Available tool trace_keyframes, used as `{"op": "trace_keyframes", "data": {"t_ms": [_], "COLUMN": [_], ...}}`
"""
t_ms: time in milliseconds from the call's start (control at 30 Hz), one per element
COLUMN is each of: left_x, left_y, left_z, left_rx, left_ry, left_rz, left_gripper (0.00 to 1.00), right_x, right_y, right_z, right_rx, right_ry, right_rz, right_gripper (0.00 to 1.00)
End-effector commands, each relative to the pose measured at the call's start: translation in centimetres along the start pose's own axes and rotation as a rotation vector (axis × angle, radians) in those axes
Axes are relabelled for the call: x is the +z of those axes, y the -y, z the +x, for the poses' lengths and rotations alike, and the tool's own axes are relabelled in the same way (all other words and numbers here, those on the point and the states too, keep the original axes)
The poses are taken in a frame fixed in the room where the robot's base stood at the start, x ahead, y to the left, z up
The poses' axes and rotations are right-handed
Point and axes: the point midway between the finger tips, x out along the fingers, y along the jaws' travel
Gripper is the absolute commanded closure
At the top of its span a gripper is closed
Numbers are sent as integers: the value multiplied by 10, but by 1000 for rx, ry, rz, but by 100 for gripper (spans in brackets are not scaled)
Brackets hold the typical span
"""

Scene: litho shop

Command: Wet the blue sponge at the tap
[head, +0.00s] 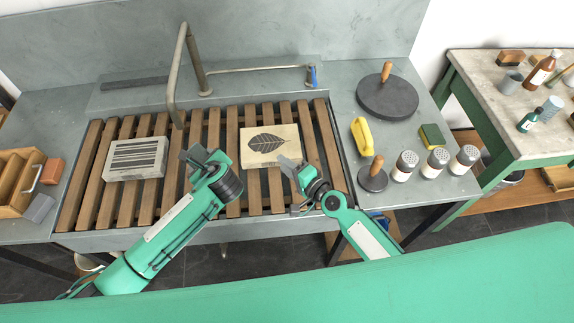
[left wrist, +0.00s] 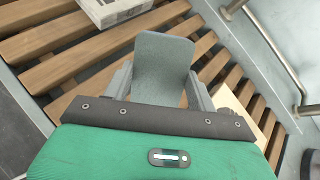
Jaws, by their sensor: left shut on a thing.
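My left gripper (head: 203,158) is over the slatted sink rack, a little below the open end of the tap's bent pipe (head: 183,60). It is shut on a flat grey-blue slab, taken as the blue sponge (left wrist: 162,62), which shows between the fingers in the left wrist view. In the head view the slab is hard to tell from the fingers. No water shows at the spout. A blue-handled lever (head: 312,76) sits at the right end of a thin pipe behind the rack. My right gripper (head: 294,187) is open and empty at the rack's front right.
A striped block (head: 137,158) and a leaf-print stone (head: 270,146) lie on the slats (head: 220,115). At left are a wooden box (head: 17,183), an orange block (head: 52,171) and a grey block (head: 40,208). At right stand a dark disc (head: 388,99), shakers and a yellow-green sponge (head: 432,136).

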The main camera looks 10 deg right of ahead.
Motion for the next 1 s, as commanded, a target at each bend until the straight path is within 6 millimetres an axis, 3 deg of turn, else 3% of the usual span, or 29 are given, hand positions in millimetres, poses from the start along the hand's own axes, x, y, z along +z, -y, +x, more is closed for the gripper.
{"op": "trace_keyframes", "data": {"t_ms": [33, 167, 267, 500, 700, 833, 1000], "left_x": [0, 0, 0, 0, 0, 0, 0], "left_y": [0, 0, 0, 0, 0, 0, 0], "left_z": [0, 0, 0, 0, 0, 0, 0], "left_rx": [0, 0, 0, 0, 0, 0, 0], "left_ry": [0, 0, 0, 0, 0, 0, 0], "left_rz": [0, 0, 0, 0, 0, 0, 0], "left_gripper": [61, 61, 61, 61, 61, 61, 61], "right_x": [-1, -13, -40, -146, -219, -246, -262], "right_y": [0, -3, -8, -15, -5, 1, 5], "right_z": [0, 5, 14, 40, 51, 54, 56], "right_rx": [0, 3, 6, -50, -152, -206, -241], "right_ry": [-1, -28, -89, -314, -440, -477, -494], "right_rz": [0, 10, 37, 149, 234, 269, 293], "right_gripper": [75, 100, 100, 100, 100, 100, 100]}}
